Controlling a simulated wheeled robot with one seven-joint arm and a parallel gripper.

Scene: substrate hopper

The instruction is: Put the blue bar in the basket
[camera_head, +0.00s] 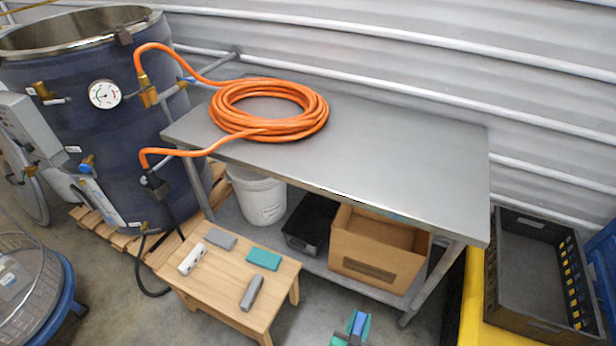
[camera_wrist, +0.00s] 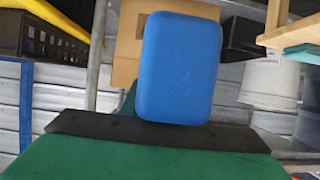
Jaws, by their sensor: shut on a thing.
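The blue bar (camera_wrist: 180,66) is held in my gripper (camera_wrist: 160,128) and fills the upper middle of the wrist view. In the head view, my gripper (camera_head: 351,333) is at the bottom edge, right of the wooden stool, with a little of the blue bar (camera_head: 359,320) showing. My gripper is shut on the bar. A round wire-mesh basket (camera_head: 22,268) with a handle stands at the lower left, partly cut off. My gripper is far to its right.
A wooden stool (camera_head: 215,262) carries several bars. The steel table (camera_head: 400,140) bears an orange hose (camera_head: 268,112); a white bucket (camera_head: 258,198), black bin (camera_head: 310,222) and cardboard box (camera_head: 375,265) sit below. A dark crate (camera_head: 532,325) is at the right.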

